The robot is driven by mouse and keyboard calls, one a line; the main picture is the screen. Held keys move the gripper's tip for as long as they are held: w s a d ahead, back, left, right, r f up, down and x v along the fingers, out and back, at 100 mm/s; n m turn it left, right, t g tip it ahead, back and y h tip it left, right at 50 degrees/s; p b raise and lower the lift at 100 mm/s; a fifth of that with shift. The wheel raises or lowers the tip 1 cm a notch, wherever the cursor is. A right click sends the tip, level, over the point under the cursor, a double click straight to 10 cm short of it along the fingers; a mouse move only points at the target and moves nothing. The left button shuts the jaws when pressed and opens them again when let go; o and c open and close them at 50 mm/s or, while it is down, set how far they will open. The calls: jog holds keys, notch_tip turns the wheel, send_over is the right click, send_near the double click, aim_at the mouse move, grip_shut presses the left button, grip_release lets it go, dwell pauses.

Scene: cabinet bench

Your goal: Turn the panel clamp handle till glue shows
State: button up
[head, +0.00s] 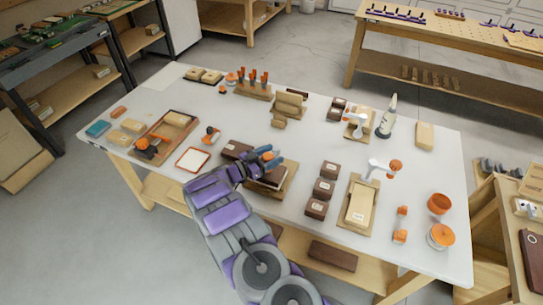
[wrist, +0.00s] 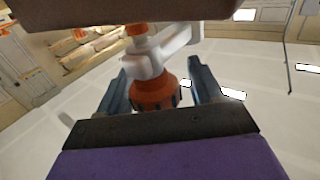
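The clamp's orange handle (wrist: 152,92) with its pale grey body (wrist: 160,50) fills the middle of the wrist view, below a dark brown panel edge (wrist: 120,10). My gripper (wrist: 160,85) has its two blue-grey fingers on either side of the handle. A gap shows between the right finger and the handle; the left finger is very near it. In the head view my gripper (head: 268,156) is at the dark panel (head: 272,178) on a wooden board (head: 288,184). The clamp there is mostly hidden by my gripper. I cannot make out any glue.
Dark blocks (head: 323,188) stand in a row to the right. A glue bottle (head: 387,117) stands at the back.

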jog(key=shift+o, duration=0.3)
jog(key=shift+s, duration=0.1)
jog(key=shift+s+a, duration=0.2)
jog(key=p+v, duration=0.2)
jog(key=v, duration=1.4)
jog(key=shift+a+f, duration=0.15)
jog(key=shift+a, duration=0.3)
dwell(0.4)
